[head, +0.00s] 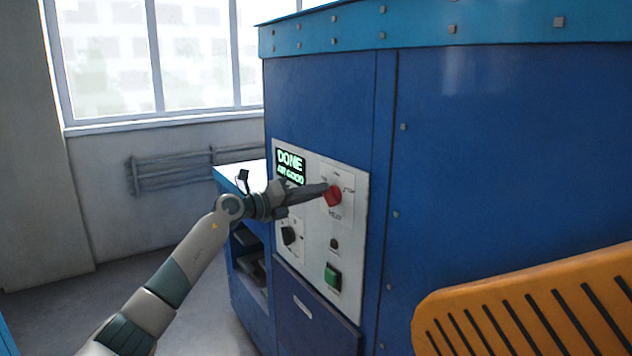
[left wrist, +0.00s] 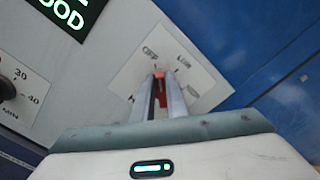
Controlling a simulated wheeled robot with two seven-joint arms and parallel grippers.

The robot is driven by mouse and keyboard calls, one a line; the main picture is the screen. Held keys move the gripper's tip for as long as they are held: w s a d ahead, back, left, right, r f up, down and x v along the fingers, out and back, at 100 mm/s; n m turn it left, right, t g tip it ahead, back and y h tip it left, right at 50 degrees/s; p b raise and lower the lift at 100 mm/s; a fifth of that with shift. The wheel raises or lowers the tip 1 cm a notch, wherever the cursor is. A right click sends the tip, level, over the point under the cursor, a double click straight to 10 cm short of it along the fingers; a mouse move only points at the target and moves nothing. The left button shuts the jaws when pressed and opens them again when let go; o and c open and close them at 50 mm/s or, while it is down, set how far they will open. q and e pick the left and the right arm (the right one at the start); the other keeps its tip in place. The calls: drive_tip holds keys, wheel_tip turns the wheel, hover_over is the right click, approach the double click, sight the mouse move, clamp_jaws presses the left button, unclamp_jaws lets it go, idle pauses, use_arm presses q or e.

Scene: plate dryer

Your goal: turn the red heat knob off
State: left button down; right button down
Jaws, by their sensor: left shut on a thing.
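The red heat knob (head: 333,196) is on the pale control panel (head: 352,262) of the blue dryer, right of the lit display. My left gripper (head: 326,191) reaches in from the left and its fingers are shut on the knob. In the left wrist view the red knob (left wrist: 159,75) shows between the two fingertips, on a tilted white plate with marks around it, one reading "OFF". The fingers hide most of the knob, so its exact pointing is hard to tell. My right gripper is not in view.
The display (head: 290,166) reads "DONE" and "AIR GOOD". A black timer knob (head: 289,235), a small dark button (head: 334,244) and a green switch (head: 333,276) are on the same panel. An orange slotted piece (head: 530,310) fills the lower right. Floor is clear at left.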

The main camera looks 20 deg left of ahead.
use_arm(q)
drive_tip(key=shift+a+f+n+p, duration=0.15)
drive_tip(key=shift+n+p, duration=0.75)
drive_tip(key=shift+n, duration=0.1)
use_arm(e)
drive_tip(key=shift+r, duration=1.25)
use_arm(q)
drive_tip(key=c, duration=1.8)
unclamp_jaws()
drive_tip(key=shift+o, duration=0.2)
drive_tip(key=shift+a, duration=0.1)
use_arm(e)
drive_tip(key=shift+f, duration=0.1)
